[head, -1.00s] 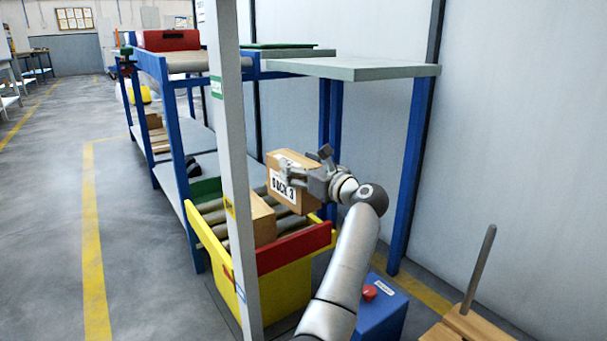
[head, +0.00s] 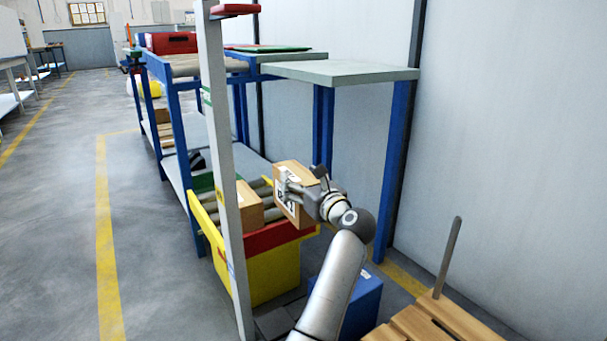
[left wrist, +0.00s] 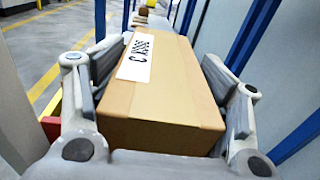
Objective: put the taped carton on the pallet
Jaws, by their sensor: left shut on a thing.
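The carton (head: 291,205) is a brown box with a white label in black print. My left gripper (head: 301,194) is shut on it and holds it just above the red front edge of the roller conveyor, at its right side. In the left wrist view the carton (left wrist: 165,98) sits between the two fingers of the left gripper (left wrist: 160,105), label on top. A wooden slatted pallet (head: 440,318) shows in part at the lower right, with a grey post standing at it. My right gripper is not in view.
Another brown carton (head: 248,205) sits on the rollers, left of the held one. A yellow panel (head: 272,275) and red bar (head: 268,238) close the conveyor's end. A grey upright post (head: 222,150) stands in front. A blue box (head: 362,300) stands between conveyor and pallet.

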